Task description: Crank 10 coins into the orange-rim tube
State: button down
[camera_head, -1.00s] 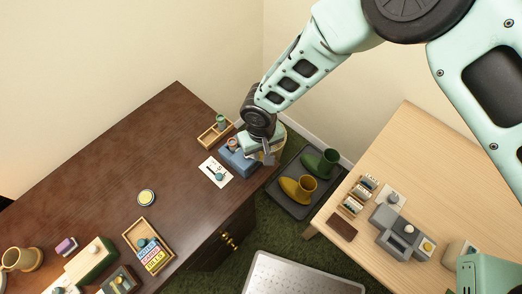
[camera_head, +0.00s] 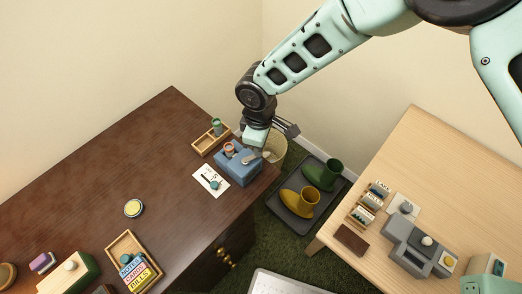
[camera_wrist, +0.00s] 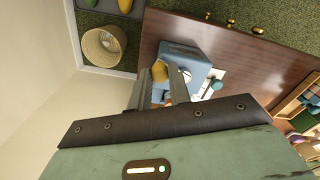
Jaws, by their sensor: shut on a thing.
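The blue coin machine (camera_head: 238,168) stands at the far right corner of the dark wooden desk. The orange-rim tube (camera_head: 230,147) is at its back left in the head view. My gripper (camera_head: 263,155) is at the machine's right side. In the wrist view, my gripper's fingers (camera_wrist: 162,80) are shut on a tan crank knob (camera_wrist: 159,70) beside the blue machine (camera_wrist: 186,54). The fingers hide part of the crank. I cannot see how many coins are in the tube.
A card (camera_head: 211,181) lies in front of the machine, and a wooden tray (camera_head: 210,138) with a green item sits behind it. A wicker basket (camera_wrist: 103,46) stands beside the desk. Boots sit on a grey floor tray (camera_head: 283,205).

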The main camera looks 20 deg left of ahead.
jog(key=shift+w+a+n+b, duration=0.25)
jog(key=shift+a+n+b, duration=0.15)
jog(key=shift+n, duration=0.6)
jog(key=shift+w+a+n+b, duration=0.2)
jog(key=shift+a+n+b, duration=0.15)
jog(key=shift+n, duration=0.65)
jog(key=shift+r, duration=0.1)
jog(key=c, duration=1.3)
grip_release()
notch_tip(320, 180, up, 17)
jog(key=b, duration=0.3)
jog(key=shift+r, duration=0.2)
jog(key=s+d+r+m, duration=0.1)
jog(key=s+d+m, duration=0.4)
jog(key=d, duration=0.4)
jog(key=s+d+r+m, duration=0.1)
jog(key=s+d+m, duration=0.3)
jog(key=d, duration=0.6)
jog(key=s+d+r+m, duration=0.1)
jog(key=s+d+m, duration=0.4)
jog(key=d, duration=0.5)
jog(key=shift+s+d+r+m+y, duration=0.25)
jog(key=shift+s+m+y, duration=0.05)
jog(key=shift+s, duration=0.5)
